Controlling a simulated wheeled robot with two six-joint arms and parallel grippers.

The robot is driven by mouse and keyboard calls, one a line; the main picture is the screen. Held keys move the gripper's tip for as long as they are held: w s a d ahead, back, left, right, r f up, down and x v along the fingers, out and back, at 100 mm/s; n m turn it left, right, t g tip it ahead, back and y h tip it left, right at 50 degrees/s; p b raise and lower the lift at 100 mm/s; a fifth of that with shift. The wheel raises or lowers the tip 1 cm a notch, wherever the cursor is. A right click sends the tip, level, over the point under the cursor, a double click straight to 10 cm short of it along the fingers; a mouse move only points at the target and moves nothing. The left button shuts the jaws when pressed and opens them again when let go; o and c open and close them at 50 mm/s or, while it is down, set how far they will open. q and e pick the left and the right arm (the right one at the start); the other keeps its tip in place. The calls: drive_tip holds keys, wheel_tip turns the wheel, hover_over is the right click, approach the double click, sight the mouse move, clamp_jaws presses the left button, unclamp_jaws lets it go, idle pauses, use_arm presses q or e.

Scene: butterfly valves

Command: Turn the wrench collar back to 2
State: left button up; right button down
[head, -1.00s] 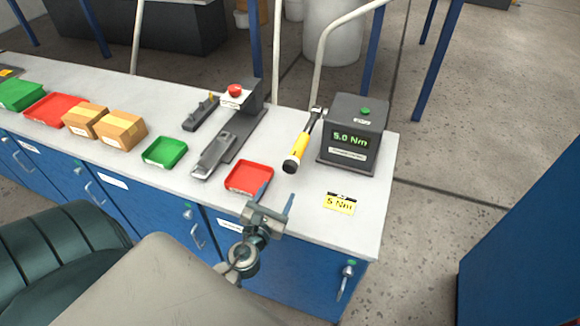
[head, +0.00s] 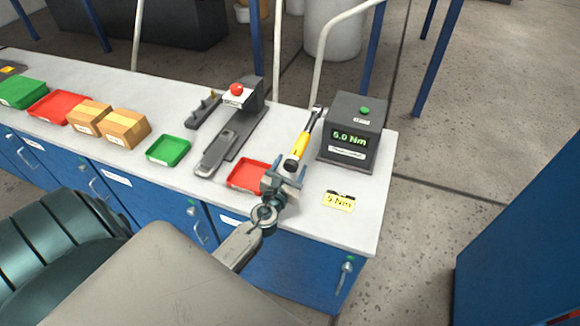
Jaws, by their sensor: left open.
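The torque wrench (head: 302,141) has a yellow grip and a black end. It leans near the dark tester box (head: 352,132), with its head up by the box's left side. The box's display reads what looks like 5.0 Nm. A yellow card (head: 339,202) marked 5 Nm lies on the bench in front. My left gripper (head: 288,172) is open, with its fingertips close to the black lower end of the wrench. I cannot tell whether they touch it. The numbers on the collar are too small to read. My right gripper is not in view.
A red tray (head: 247,175) lies just left of my gripper, partly hidden by it. A green tray (head: 168,151), cardboard boxes (head: 124,128) and a grey fixture with a red button (head: 237,90) stand further left. The bench top (head: 367,188) is bare at the right.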

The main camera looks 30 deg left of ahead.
use_arm(q)
drive_tip(key=c, duration=1)
drive_tip(key=shift+o, duration=0.2)
